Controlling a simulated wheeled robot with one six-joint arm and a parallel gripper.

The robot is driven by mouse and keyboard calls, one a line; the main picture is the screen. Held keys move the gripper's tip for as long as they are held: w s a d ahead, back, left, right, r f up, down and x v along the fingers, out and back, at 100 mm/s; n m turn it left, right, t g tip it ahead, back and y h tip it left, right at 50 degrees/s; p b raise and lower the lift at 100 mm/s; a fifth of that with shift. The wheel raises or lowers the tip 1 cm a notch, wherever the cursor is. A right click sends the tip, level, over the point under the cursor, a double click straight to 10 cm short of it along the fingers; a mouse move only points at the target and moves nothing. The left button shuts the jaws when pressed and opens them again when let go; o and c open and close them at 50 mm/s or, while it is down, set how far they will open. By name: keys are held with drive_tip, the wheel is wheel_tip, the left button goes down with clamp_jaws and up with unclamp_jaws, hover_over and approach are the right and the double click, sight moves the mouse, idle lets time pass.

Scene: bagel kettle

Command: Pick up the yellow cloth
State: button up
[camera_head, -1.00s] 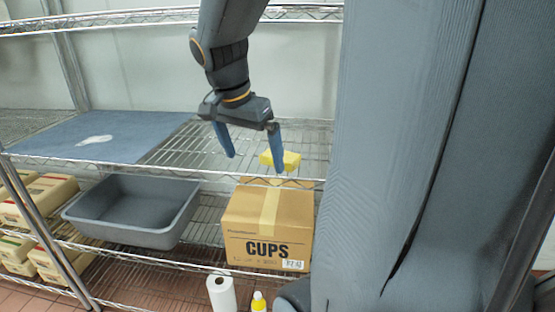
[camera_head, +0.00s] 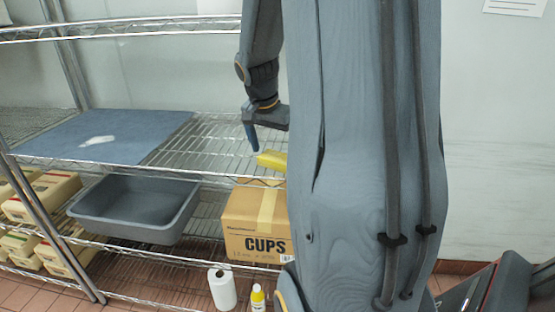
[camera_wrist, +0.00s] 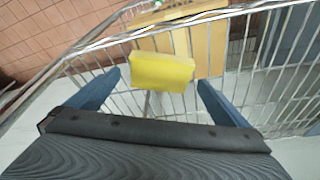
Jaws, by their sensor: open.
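The yellow cloth (camera_head: 272,160) is a small folded block lying on the wire shelf at the front edge. In the head view its right side is hidden behind my arm. In the wrist view the yellow cloth (camera_wrist: 162,71) lies ahead of the fingertips, between their lines, with nothing gripping it. My gripper (camera_wrist: 159,83) is open, one blue finger on each side. In the head view one blue finger of my gripper (camera_head: 254,138) shows just above and left of the cloth; the other is hidden by my arm.
The wire shelf (camera_head: 215,140) also holds a blue mat (camera_head: 60,138) with a white patch at left. Below are a grey bin (camera_head: 130,222), a CUPS box (camera_head: 245,215) and beige containers (camera_head: 42,195). A paper roll (camera_head: 222,290) and yellow-capped bottle (camera_head: 258,297) stand lower.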

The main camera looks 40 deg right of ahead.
drive_tip(key=shift+x, duration=0.85)
drive_tip(key=c, duration=1.1)
drive_tip(key=shift+r, duration=0.15)
